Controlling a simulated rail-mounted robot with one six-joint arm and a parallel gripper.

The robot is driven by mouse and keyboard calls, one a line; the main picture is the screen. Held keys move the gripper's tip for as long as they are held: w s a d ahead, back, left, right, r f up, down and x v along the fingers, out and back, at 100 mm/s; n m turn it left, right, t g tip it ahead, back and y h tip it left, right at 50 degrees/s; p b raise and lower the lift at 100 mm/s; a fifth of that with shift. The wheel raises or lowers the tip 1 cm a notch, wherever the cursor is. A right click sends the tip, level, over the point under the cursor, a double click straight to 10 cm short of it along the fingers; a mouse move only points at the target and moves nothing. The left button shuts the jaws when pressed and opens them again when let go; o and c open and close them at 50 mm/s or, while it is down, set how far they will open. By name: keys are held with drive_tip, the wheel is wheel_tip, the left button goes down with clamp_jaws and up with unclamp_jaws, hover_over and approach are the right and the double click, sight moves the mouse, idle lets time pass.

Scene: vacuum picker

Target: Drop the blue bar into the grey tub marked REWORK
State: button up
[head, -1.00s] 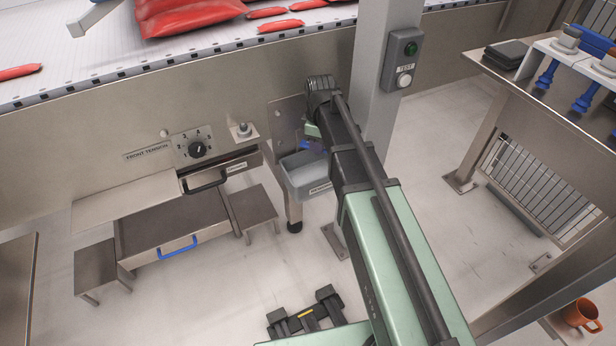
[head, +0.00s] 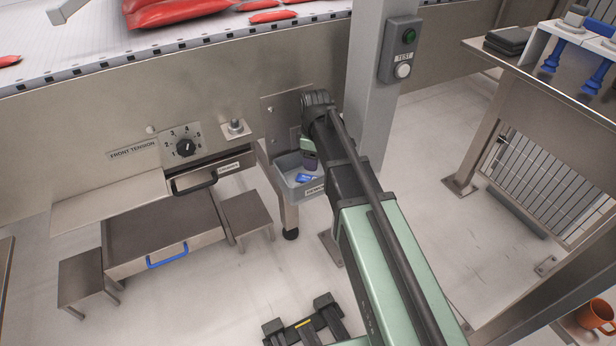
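The grey tub (head: 291,191) hangs on the steel panel below the belt, left of the post. The label on its front is partly hidden by my arm and too small to read fully. The blue bar (head: 303,178) shows inside the tub, low near its floor; its right end is partly hidden. My gripper (head: 309,162) is just above the bar, over the tub. Its fingers are small, dark and partly behind my arm, so their opening does not show clearly.
Left of the tub are a tension dial (head: 186,147), a black-handled drawer (head: 195,182) and a blue-handled drawer (head: 166,255). The grey post (head: 375,100) with a TEST button box (head: 402,52) stands close to my arm. A bench (head: 530,90) is at the right.

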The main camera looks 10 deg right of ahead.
wheel_tip(320, 180, up, 11)
drive_tip(key=p, duration=1)
drive_tip(key=shift+p, duration=0.4)
drive_tip(key=shift+f, duration=0.15)
drive_tip(key=s+m, duration=1.2)
drive_tip(key=s, duration=0.8)
wheel_tip(320, 180, up, 27)
drive_tip(key=w+p, duration=0.1)
drive_tip(key=p, duration=2.5)
drive_tip(key=shift+w+f+p, duration=0.15)
drive_tip(key=shift+w+p, duration=0.05)
drive_tip(key=shift+p, duration=0.1)
